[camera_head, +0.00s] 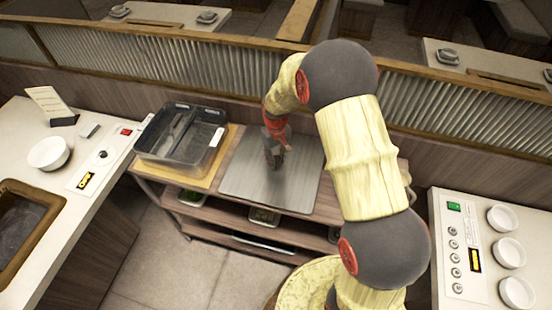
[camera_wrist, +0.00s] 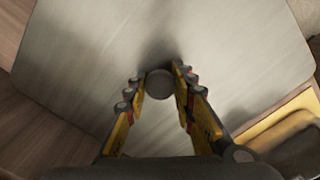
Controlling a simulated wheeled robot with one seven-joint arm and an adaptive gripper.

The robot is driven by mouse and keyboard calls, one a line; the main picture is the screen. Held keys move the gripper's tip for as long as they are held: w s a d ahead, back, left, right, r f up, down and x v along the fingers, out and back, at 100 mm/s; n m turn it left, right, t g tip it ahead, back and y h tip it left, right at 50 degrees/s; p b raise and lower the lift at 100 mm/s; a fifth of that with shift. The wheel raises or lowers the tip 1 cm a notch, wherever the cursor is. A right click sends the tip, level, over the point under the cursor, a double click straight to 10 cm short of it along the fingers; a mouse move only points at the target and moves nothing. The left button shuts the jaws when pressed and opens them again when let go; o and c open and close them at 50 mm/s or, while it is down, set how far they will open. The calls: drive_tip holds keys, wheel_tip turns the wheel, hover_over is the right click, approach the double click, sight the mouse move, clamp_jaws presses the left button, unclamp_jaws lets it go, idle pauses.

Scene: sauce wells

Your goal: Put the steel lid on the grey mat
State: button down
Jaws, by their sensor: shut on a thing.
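The steel lid (camera_head: 243,181) is a wide, flat, brushed-grey plate with rounded corners, over the top of a wooden cart. It fills most of the wrist view (camera_wrist: 85,60). My gripper (camera_head: 275,158) points down over the lid's middle. Its fingers are closed on the lid's small round knob (camera_wrist: 160,83). The grey mat does not show apart from the lid; it may be hidden beneath. I cannot tell whether the lid rests on a surface or hangs just above it.
A dark tray (camera_head: 151,151) stands on a yellow board (camera_head: 214,178) left of the lid. The left counter has a white bowl (camera_head: 48,153) and a sunken basin (camera_head: 20,226). The right counter holds white bowls (camera_head: 509,252). A ribbed partition (camera_head: 190,75) runs behind the cart.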

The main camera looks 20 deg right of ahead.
drive_tip(key=shift+f, duration=0.3)
idle(0.6)
drive_tip(key=c, duration=1.4)
unclamp_jaws()
drive_tip(key=shift+o, duration=0.4)
drive_tip(key=shift+s+f, duration=0.1)
drive_tip(key=o, duration=0.7)
drive_tip(key=shift+r+p, duration=3.35)
drive_tip(key=shift+r, duration=2.3)
drive_tip(key=shift+f, duration=0.1)
